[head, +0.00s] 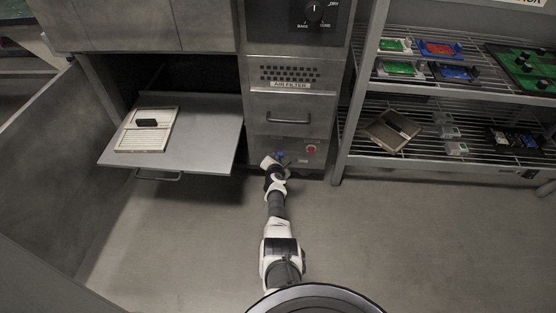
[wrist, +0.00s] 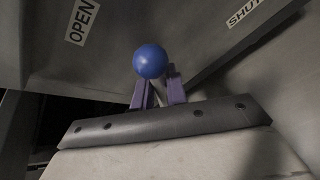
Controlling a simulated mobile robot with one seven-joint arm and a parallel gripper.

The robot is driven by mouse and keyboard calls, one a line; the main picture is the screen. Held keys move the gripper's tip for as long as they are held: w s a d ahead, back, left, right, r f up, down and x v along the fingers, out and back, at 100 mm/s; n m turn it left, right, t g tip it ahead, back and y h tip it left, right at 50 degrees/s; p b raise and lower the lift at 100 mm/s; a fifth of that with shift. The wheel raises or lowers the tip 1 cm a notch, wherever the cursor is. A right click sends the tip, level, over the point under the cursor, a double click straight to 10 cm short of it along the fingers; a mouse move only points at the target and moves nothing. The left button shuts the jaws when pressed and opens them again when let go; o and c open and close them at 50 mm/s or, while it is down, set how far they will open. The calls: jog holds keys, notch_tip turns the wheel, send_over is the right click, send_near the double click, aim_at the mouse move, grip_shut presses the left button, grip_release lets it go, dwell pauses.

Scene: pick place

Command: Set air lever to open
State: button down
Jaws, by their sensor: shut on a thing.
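The air lever has a round blue knob (wrist: 150,61) in the wrist view. The knob lies between the OPEN label (wrist: 82,20) and the SHUT label (wrist: 245,10), a little nearer OPEN in the picture. My gripper (wrist: 158,90) has its two purple fingers close on either side of the lever just below the knob, shut on it. The lever's shaft is mostly hidden by the fingers and knob. In the head view my gripper (head: 273,163) is at the lower cabinet panel, beside a small blue spot; the lever is too small to read there.
A red button (head: 311,149) sits right of my gripper, below the AIR FILTER drawer (head: 290,112). At left a pulled-out grey shelf (head: 205,135) bears a framed filter (head: 150,130). A wire rack (head: 440,98) with trays stands at right. The floor between is clear.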

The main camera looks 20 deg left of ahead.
jog(key=shift+s+a+r+n+h, duration=0.1)
jog(key=shift+a+r+n+h, duration=0.05)
jog(key=shift+a+n+h, duration=0.15)
dwell(0.5)
jog(key=c, duration=1.4)
grip_release()
jog(key=shift+r, duration=0.1)
